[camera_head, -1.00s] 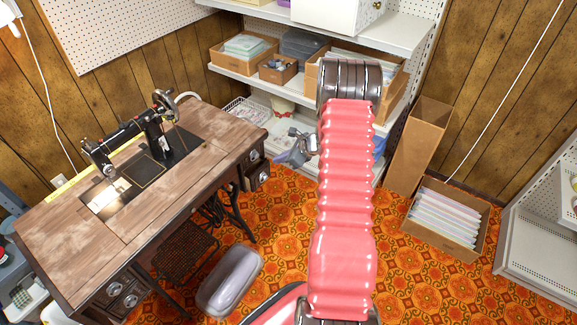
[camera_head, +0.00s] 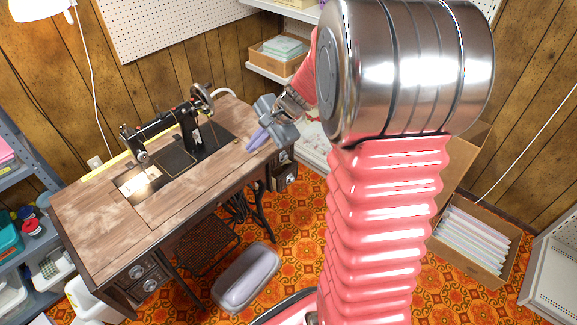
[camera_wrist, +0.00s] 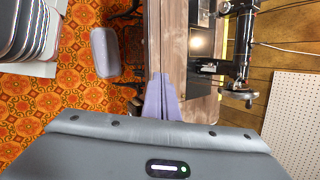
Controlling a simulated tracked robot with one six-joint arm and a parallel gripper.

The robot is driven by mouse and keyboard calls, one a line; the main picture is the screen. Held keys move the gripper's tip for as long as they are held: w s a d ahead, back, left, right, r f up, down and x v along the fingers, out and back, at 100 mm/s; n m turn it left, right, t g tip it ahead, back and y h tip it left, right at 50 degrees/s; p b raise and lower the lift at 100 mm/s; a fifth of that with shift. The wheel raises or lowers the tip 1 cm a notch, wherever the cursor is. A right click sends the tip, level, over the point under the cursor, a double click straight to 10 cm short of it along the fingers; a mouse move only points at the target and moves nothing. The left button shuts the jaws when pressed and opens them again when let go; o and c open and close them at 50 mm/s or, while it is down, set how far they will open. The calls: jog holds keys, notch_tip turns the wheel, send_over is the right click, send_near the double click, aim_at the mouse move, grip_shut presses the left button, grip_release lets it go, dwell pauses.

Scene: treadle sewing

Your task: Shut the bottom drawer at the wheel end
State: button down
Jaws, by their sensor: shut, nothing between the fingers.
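The wooden sewing table (camera_head: 100,205) carries a black treadle sewing machine (camera_head: 165,132) with its handwheel (camera_head: 202,95) toward the right end. At that end, the bottom drawer (camera_head: 287,177) sits under an upper drawer (camera_head: 284,157) and appears to stick out somewhat. Its exact opening is hard to tell. My gripper (camera_head: 259,138) is shut and empty, its lilac fingers over or in front of the table's right end, above the drawers. In the wrist view, the shut fingers (camera_wrist: 161,98) point at the tabletop edge; the bottom drawer cannot be made out there.
Shelves with boxes (camera_head: 280,50) stand behind the wheel end. A cardboard box of files (camera_head: 470,240) is at right. A blue-grey shelf (camera_head: 30,200) is at left.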

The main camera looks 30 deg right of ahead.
jog(key=s+a+r+n+h, duration=0.2)
jog(key=s+a+r+n, duration=0.7)
jog(key=s, duration=0.3)
jog(key=s+a+r+n+h, duration=0.2)
jog(key=s+n, duration=0.4)
jog(key=s, duration=0.6)
jog(key=shift+s+a+r+n, duration=0.15)
jog(key=shift+s+n, duration=0.05)
jog(key=shift+n, duration=0.2)
jog(key=c, duration=2.5)
grip_release()
